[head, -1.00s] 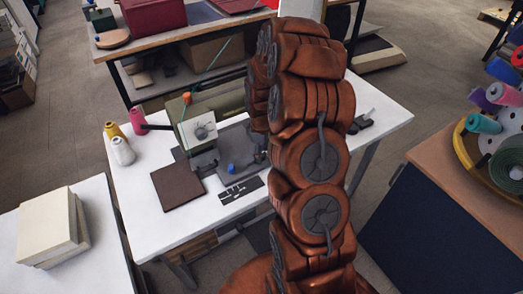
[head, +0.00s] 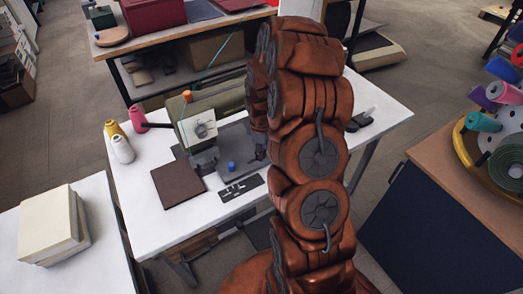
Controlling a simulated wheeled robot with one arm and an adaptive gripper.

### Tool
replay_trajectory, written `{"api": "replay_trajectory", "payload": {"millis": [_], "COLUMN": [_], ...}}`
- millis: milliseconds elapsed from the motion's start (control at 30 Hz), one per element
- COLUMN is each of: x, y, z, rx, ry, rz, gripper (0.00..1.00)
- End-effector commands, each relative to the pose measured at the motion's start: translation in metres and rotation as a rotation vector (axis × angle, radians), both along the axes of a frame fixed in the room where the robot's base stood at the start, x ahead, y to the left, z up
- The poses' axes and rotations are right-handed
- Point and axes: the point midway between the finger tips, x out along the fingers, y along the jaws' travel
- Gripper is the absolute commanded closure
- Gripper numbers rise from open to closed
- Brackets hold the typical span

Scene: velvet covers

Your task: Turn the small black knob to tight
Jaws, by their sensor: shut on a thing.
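A sewing machine with an olive-green body (head: 232,103) and a pale face plate (head: 197,129) stands on the white table. A round grey dial (head: 202,130) sits on the plate. My gripper (head: 259,149) shows only as a small dark part at the left edge of my orange-covered arm, beside the machine's grey bed (head: 236,143). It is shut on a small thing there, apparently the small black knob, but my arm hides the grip. I cannot make out the knob itself or how far it is turned.
A brown square pad (head: 178,185), several thread cones (head: 122,149) and a black item (head: 359,122) are on the white table (head: 150,224). Its front left is clear.

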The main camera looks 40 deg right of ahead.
Motion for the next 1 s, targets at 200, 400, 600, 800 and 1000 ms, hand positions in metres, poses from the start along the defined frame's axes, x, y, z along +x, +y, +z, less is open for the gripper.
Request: {"api": "replay_trajectory", "payload": {"millis": [200, 400, 600, 800, 1000], "x": [0.0001, 0.0002, 0.0012, 0.0008, 0.0005], "y": [0.0001, -0.0003, -0.0009, -0.0012, -0.0009], "z": [-0.0019, -0.0053, -0.0064, -0.0066, -0.0051], "rx": [0.0, -0.002, -0.002, -0.002, -0.001], "ry": [0.0, -0.001, -0.005, -0.004, -0.003], "rz": [-0.022, -0.106, -0.262, -0.452, -0.643], "gripper": [0.98, 0.98, 0.98, 0.98, 0.98]}}
